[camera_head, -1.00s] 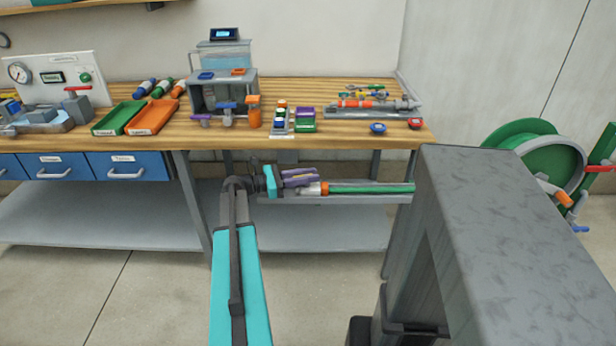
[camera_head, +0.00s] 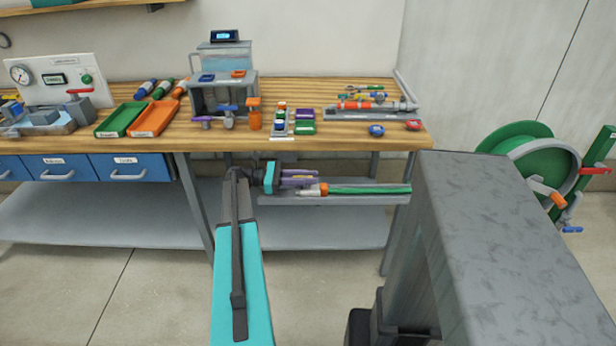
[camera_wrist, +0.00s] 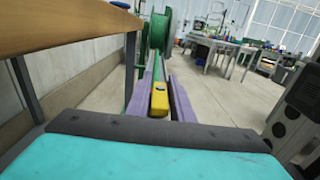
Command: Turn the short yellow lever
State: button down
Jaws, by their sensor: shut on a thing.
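The short yellow lever (camera_wrist: 158,98) shows in the wrist view between the two purple fingers of my gripper (camera_wrist: 157,108). My gripper is shut on it. In the head view my gripper (camera_head: 304,179) is in front of the bench, below its top, with the fingers pointing right. The lever is mostly hidden there by the fingers. What the lever is mounted on is hard to make out.
A green hose (camera_head: 368,190) with an orange collar lies just below and right of my gripper, on a grey ledge (camera_head: 345,201). The wooden bench top (camera_head: 345,140) is above, its leg (camera_head: 197,215) left. A green reel (camera_head: 530,165) stands at right.

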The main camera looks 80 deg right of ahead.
jog(key=c, duration=1.7)
grip_release()
jog(key=w, duration=0.4)
jog(key=w+a, duration=0.1)
jog(key=w, duration=0.8)
jog(key=shift+w+a+b, duration=0.25)
jog(key=shift+w+b, duration=0.05)
jog(key=shift+w, duration=0.05)
